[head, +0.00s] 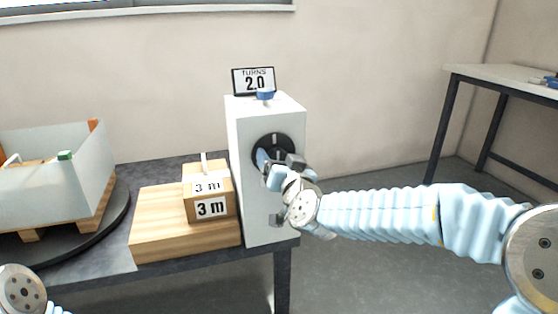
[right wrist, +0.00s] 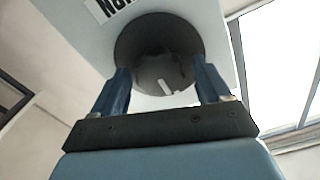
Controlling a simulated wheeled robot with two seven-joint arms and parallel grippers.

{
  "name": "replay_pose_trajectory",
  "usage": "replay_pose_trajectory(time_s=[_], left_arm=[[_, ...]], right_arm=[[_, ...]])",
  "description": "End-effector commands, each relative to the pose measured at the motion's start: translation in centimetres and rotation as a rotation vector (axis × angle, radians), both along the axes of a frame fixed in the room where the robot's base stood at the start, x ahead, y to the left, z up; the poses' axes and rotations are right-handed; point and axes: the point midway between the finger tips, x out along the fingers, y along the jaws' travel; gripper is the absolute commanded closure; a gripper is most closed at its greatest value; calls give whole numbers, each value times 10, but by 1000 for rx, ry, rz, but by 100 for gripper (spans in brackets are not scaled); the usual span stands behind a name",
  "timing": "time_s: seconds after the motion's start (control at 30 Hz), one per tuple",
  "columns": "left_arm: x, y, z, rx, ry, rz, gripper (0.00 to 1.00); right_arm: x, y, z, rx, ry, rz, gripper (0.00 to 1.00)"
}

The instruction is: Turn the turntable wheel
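The black round wheel (head: 283,147) with a white mark is on the front of a white box (head: 265,205). Its lower part is hidden by my right gripper (head: 268,170) in the head view. In the right wrist view the dark wheel (right wrist: 158,45) lies ahead, with a hub and white mark at its centre. The blue fingers of my right gripper (right wrist: 162,88) stand wide apart, either side of the hub; I cannot tell whether they touch the rim. The dark turntable (head: 118,213) is at the left. My left gripper is out of view.
A sign reading TURNS 2.0 (head: 254,80) stands on the box. On the turntable a pallet (head: 90,213) carries a load behind a translucent sheet (head: 50,180). A second table (head: 500,73) stands at the right.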

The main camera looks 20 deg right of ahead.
Motion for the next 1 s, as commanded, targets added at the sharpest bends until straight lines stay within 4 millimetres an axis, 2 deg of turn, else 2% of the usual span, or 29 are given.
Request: replay_pose_trajectory(time_s=[0.03, 0.33, 0.47, 0.57, 0.6, 0.77, 1.0], left_arm=[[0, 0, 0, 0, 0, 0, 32], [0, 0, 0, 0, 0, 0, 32], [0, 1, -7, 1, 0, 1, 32], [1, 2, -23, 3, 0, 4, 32], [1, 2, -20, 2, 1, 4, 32], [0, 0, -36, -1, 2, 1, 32], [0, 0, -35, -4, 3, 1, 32]], right_arm=[[0, 0, 0, 0, 0, 0, 32], [0, 0, 0, 0, 0, 0, 78], [0, 0, -3, 29, 0, 0, 79], [0, 0, -6, 123, 0, 0, 78], [0, 0, -2, 140, 3, 0, 78], [0, -1, -5, 269, 8, -1, 78], [0, -1, -1, 316, 12, -1, 78]])
